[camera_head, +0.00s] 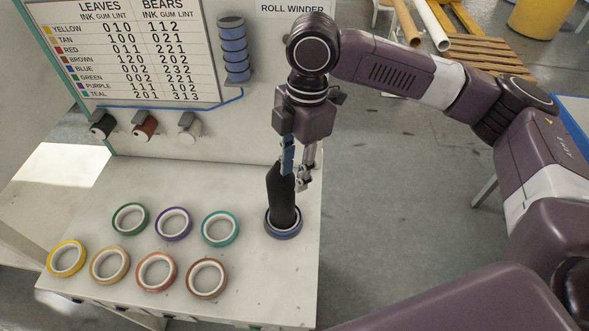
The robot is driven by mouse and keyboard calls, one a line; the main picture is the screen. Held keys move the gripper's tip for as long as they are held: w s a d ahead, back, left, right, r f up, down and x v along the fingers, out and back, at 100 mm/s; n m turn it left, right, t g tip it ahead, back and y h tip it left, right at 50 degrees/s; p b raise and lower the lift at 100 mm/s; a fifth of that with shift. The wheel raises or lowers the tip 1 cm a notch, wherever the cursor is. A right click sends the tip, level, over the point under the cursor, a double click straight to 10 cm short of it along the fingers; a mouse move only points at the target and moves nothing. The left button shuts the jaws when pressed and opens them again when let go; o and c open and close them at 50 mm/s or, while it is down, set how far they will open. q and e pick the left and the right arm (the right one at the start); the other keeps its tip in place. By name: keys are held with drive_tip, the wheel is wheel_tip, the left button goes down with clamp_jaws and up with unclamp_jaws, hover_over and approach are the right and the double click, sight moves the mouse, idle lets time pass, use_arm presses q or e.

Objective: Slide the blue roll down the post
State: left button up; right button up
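The post (281,196) is dark and stands near the right edge of the white bench. A ring with a blue edge, which looks like the blue roll (284,230), lies around the foot of the post. My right gripper (295,172) points down at the top of the post, above the ring and apart from it. Its fingers are spread, one bluish and one grey, with the bluish one close to the post top. Whether they touch the post is unclear. My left gripper is out of view.
Several other rolls lie flat left of the post, among them a teal roll (220,229), a purple roll (173,224) and a brown roll (206,279). The back panel (262,120) carries a chart (130,50), a blue stack (234,48) and several knobs.

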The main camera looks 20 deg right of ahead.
wheel_tip(320, 180, up, 12)
drive_tip(key=d, duration=0.1)
drive_tip(key=shift+w+d, duration=0.15)
drive_tip(key=shift+w, duration=0.05)
drive_tip(key=shift+f, duration=0.15)
idle(0.8)
